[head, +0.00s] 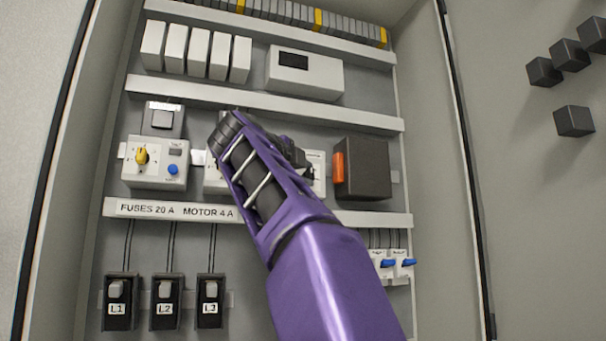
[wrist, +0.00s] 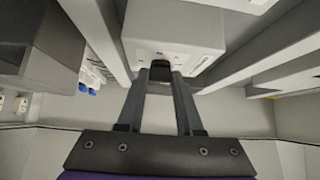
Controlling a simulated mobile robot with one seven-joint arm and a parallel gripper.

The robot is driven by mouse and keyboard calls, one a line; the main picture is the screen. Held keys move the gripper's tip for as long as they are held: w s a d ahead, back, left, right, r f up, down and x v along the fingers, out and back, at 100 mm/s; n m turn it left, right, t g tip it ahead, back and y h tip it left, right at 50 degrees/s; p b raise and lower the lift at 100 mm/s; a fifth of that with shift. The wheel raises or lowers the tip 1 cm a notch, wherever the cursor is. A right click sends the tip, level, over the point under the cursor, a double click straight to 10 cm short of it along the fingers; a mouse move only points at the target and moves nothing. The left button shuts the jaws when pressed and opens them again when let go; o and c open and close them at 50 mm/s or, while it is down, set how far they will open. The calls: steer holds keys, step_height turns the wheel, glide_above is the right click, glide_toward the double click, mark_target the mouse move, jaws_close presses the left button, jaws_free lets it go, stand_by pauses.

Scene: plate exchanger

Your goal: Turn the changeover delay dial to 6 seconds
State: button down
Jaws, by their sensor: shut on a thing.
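My gripper (wrist: 161,76) is shut on a small dark dial knob (wrist: 161,66) on the face of a white module (wrist: 185,50) in the wrist view. The two fingers lie on either side of the knob. In the head view my purple arm covers the middle of this module (head: 319,172), and the fingertips and dial are hidden behind it. The dial's scale and pointer cannot be read in either view. Some faint dark marks show on the module's face.
To the left is a white module (head: 128,172) with a yellow knob (head: 142,156) and blue button (head: 173,169). To the right is a dark box (head: 368,170) with an orange part (head: 339,167). A labelled duct (head: 300,217) runs below; black fuse holders (head: 120,322) stand under it.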

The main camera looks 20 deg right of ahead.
stand_by(0.8)
steer(key=c, duration=0.6)
jaws_free()
steer(key=shift+d, duration=0.1)
steer(key=shift+o, duration=0.2)
steer(key=b+v, duration=0.1)
steer(key=v, duration=1.6)
steer(key=shift+s+a+r, duration=0.2)
steer(key=shift+a+r, duration=0.05)
steer(key=shift+r, duration=0.1)
